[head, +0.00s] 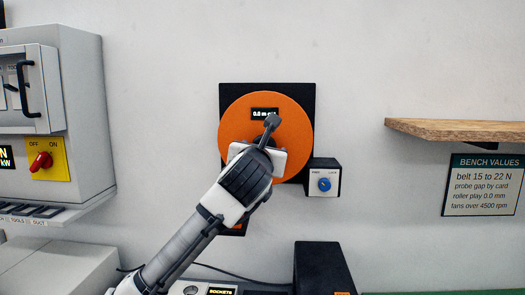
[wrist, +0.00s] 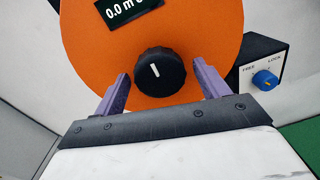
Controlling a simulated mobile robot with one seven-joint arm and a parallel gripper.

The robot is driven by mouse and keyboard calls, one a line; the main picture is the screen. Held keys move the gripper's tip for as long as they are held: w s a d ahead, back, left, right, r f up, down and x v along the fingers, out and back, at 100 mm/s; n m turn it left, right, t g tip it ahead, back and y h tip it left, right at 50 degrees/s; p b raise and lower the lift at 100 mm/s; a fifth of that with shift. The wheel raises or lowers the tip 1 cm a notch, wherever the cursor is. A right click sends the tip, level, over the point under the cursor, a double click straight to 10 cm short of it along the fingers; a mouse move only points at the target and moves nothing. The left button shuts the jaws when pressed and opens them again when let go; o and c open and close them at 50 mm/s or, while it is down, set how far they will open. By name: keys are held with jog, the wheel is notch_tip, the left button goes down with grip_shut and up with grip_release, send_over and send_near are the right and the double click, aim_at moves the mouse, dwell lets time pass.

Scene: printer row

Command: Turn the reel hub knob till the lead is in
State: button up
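The orange reel (head: 296,125) is mounted on a black backplate on the wall. Its small display (head: 264,113) reads about 0.0 m, partly cut off in the wrist view (wrist: 128,8). The black hub knob (wrist: 160,72) has a white pointer line tipped slightly left of straight up; my arm hides it in the head view. My gripper (wrist: 162,85) is open, with one purple finger on each side of the knob and a visible gap to it on both sides. It faces the reel in the head view (head: 270,125). I cannot make out the lead.
A small box with a blue FREE/LOCK knob (head: 324,184) sits right of the reel, also in the wrist view (wrist: 264,80). A wooden shelf (head: 455,130) juts out at right. A grey cabinet with a red switch (head: 41,161) stands at left. A black block (head: 322,268) stands below.

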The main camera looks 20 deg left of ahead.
jog(key=b+v, duration=0.4)
jog(key=v, duration=0.9)
jog(key=shift+s, duration=0.4)
